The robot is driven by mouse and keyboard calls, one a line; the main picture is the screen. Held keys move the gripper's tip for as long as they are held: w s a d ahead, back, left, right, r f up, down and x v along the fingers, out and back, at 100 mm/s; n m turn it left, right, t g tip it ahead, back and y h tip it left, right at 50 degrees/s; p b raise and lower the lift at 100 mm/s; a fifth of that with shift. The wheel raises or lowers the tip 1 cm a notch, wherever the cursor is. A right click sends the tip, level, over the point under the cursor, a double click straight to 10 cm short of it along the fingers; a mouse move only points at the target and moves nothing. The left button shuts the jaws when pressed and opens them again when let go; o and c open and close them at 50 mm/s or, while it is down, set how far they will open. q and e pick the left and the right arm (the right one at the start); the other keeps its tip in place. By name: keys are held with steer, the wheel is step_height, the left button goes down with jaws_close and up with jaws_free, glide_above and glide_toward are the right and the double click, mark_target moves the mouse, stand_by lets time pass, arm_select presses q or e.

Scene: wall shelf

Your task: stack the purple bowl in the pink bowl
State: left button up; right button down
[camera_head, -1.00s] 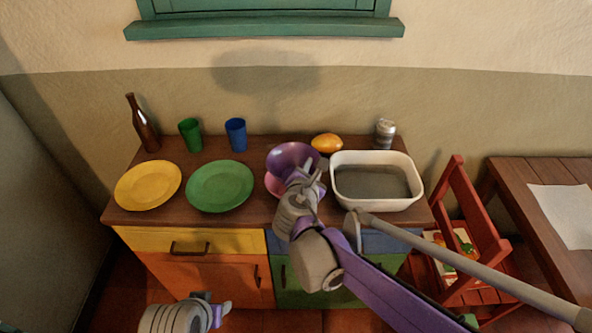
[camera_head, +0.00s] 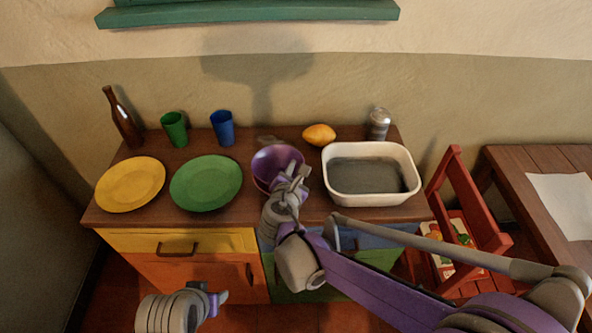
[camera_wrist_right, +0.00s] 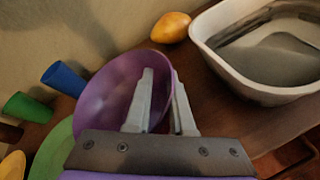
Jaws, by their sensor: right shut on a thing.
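The purple bowl (camera_head: 274,160) is held by its right rim in my right gripper (camera_head: 294,174). In the right wrist view the purple bowl (camera_wrist_right: 105,95) shows with its rim between the two fingers of the gripper (camera_wrist_right: 162,95). The pink bowl (camera_head: 261,187) is almost wholly hidden beneath the purple bowl; only a thin edge shows at lower left in the head view. I cannot tell whether the two bowls touch. My left gripper (camera_head: 219,298) hangs low in front of the cabinet, away from the bowls, and its fingers are too small to judge.
A green plate (camera_head: 206,183) and a yellow plate (camera_head: 130,184) lie left of the bowls. A green cup (camera_head: 174,129), blue cup (camera_head: 222,128) and bottle (camera_head: 122,118) stand behind.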

steer(key=shift+f, duration=0.2)
steer(key=shift+f+b, duration=0.5)
steer(key=c, duration=1.2)
jaws_free()
steer(key=shift+s, duration=0.1)
steer(key=o, duration=0.4)
steer(key=shift+o, duration=0.2)
steer(key=shift+r, duration=0.1)
